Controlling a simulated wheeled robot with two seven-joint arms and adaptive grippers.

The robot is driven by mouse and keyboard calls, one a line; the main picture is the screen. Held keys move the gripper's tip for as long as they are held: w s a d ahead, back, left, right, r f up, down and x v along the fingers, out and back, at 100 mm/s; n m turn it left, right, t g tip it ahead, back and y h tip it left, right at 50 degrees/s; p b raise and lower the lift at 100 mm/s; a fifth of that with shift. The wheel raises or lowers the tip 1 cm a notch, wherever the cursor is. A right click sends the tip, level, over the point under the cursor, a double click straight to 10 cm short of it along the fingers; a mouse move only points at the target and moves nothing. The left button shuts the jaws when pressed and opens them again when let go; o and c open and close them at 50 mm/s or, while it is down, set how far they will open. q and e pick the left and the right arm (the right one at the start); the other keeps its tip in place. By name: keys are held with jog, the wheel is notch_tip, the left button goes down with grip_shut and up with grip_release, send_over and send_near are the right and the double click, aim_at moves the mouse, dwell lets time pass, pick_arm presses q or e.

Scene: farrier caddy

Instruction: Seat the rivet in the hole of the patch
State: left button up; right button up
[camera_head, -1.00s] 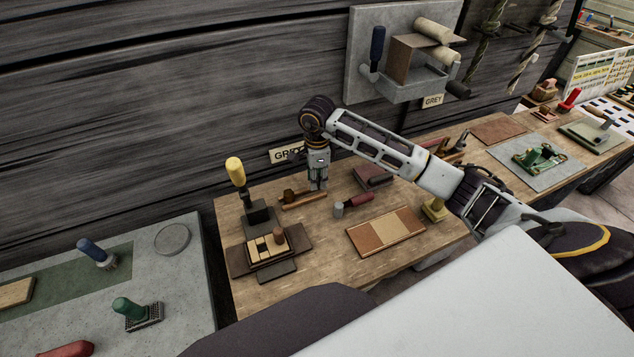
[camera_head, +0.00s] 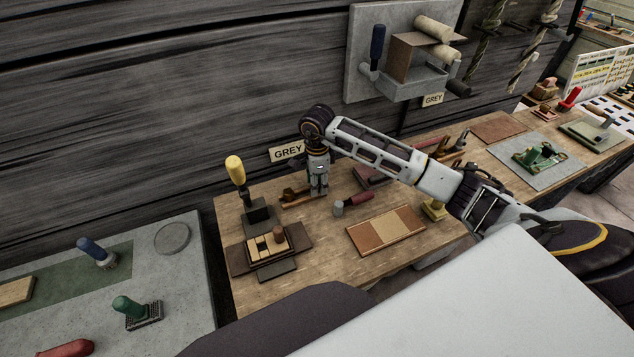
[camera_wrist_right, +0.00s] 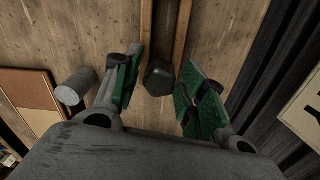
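My right gripper (camera_head: 319,192) points down over the back of the wooden bench. In the right wrist view its green-padded fingers (camera_wrist_right: 158,92) are apart. A dark, blunt-ended piece (camera_wrist_right: 160,76) lies between and beyond them, flanked by two wooden bars (camera_wrist_right: 181,38); contact is not visible. In the head view a brown wooden piece (camera_head: 296,201) lies by the fingertips. I cannot tell which thing is the rivet. A small block assembly with pale squares (camera_head: 262,246) and a brown peg (camera_head: 279,233) sits on dark flat pieces; whether these include the patch is unclear. My left gripper is out of view.
A yellow-handled tool (camera_head: 237,172) stands upright at the bench's left. Bare bench (camera_head: 325,260) shows at the front. The dark wall stands close behind.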

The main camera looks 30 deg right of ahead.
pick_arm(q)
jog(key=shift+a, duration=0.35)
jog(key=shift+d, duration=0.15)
